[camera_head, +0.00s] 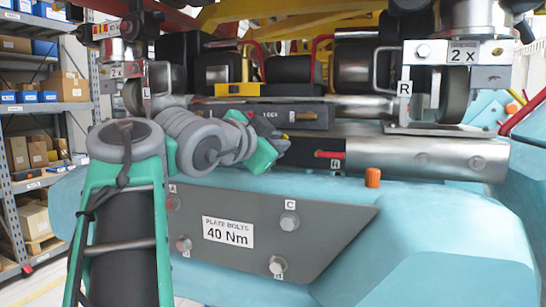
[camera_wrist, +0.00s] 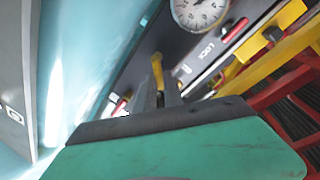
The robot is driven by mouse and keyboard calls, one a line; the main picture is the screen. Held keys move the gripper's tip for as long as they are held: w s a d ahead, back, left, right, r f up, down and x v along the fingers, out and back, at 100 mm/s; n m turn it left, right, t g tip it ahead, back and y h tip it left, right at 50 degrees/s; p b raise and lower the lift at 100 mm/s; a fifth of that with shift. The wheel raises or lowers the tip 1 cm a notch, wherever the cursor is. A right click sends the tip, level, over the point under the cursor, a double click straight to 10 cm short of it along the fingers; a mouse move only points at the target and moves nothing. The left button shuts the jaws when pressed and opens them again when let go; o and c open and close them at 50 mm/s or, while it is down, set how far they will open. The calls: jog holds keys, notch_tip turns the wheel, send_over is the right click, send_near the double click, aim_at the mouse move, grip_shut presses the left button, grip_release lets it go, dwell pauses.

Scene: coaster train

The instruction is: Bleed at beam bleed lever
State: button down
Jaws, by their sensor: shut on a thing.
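In the wrist view a short yellow lever (camera_wrist: 157,68) stands out from the dark panel (camera_wrist: 134,77) below a round gauge (camera_wrist: 198,12). I take it for the beam bleed lever, though no label on it is readable. My gripper (camera_wrist: 162,92) is shut on this yellow lever, its two grey fingers around the lever's near end. In the head view my gripper (camera_head: 281,146) reaches the beam front, below the LOCK label. There it hides the lever and the gauge.
A red handle (camera_wrist: 235,30) sits beside the LOCK label. Another red handle (camera_head: 330,154) is right of my gripper. An orange cap (camera_head: 373,177) and a bolted grey plate (camera_head: 330,222) lie below. Shelving (camera_head: 84,120) stands at the left.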

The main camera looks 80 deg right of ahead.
jog(key=m+b, duration=0.1)
jog(key=f+m+b, duration=0.1)
jog(key=m+b, duration=0.1)
jog(key=s+m+t+b, duration=0.1)
jog(key=b, duration=0.1)
jog(key=shift+f+m, duration=0.35)
jog(key=shift+m, duration=0.05)
jog(key=m+b, duration=0.1)
jog(key=b, duration=0.1)
jog(key=m+t+b, duration=0.1)
jog(key=b, duration=0.1)
jog(key=shift+s+f+m, duration=0.2)
jog(key=shift+f+m, duration=0.1)
jog(key=shift+m, duration=0.1)
jog(key=shift+m+t+b, duration=0.3)
jog(key=shift+m+b, duration=0.1)
jog(key=c, duration=1.5)
grip_release()
jog(key=shift+o, duration=0.2)
jog(key=shift+a, duration=0.1)
